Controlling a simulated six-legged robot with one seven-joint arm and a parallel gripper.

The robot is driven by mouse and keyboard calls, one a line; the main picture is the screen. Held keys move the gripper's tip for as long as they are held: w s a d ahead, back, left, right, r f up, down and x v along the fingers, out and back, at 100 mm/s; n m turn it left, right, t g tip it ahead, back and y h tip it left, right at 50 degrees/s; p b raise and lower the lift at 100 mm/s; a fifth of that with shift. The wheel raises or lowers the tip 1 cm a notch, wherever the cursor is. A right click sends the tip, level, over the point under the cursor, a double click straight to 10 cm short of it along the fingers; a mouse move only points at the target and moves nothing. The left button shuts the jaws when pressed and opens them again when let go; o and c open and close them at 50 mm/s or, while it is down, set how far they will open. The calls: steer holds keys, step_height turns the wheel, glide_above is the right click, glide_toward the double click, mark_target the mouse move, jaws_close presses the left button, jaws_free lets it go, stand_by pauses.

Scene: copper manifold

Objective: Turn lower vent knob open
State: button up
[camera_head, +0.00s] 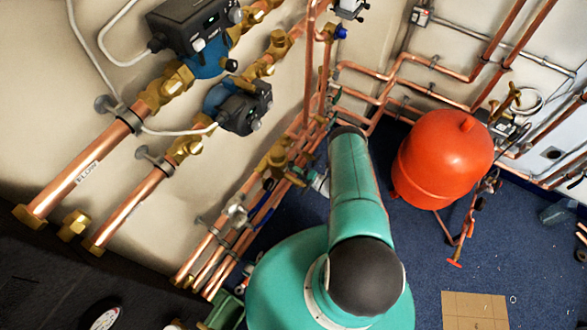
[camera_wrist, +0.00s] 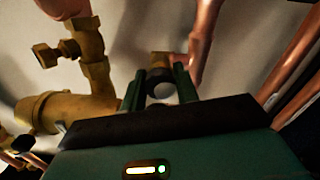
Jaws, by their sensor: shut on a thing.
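In the wrist view, my gripper (camera_wrist: 159,73) has its two dark green fingers on either side of a small knob (camera_wrist: 160,90) with a pale round end. The fingers are shut on it. A brass fitting (camera_wrist: 160,60) shows just behind the knob, between the fingertips. Whether the knob is turned cannot be told from this view. In the head view, my green arm covers the gripper and the knob, so neither shows clearly there.
A brass valve body (camera_wrist: 88,65) with a side handle (camera_wrist: 45,55) stands left of my fingers. A copper pipe (camera_wrist: 203,40) runs close on the right. In the head view, a red tank (camera_head: 440,160) stands right of my arm. Blue floor (camera_head: 420,250) lies open below it.

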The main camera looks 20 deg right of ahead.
steer(key=shift+n, duration=0.4)
steer(key=o, duration=1)
steer(key=shift+c, duration=0.2)
steer(key=v, duration=1.3)
steer(key=shift+s+d, duration=0.25)
steer(key=shift+s, duration=0.1)
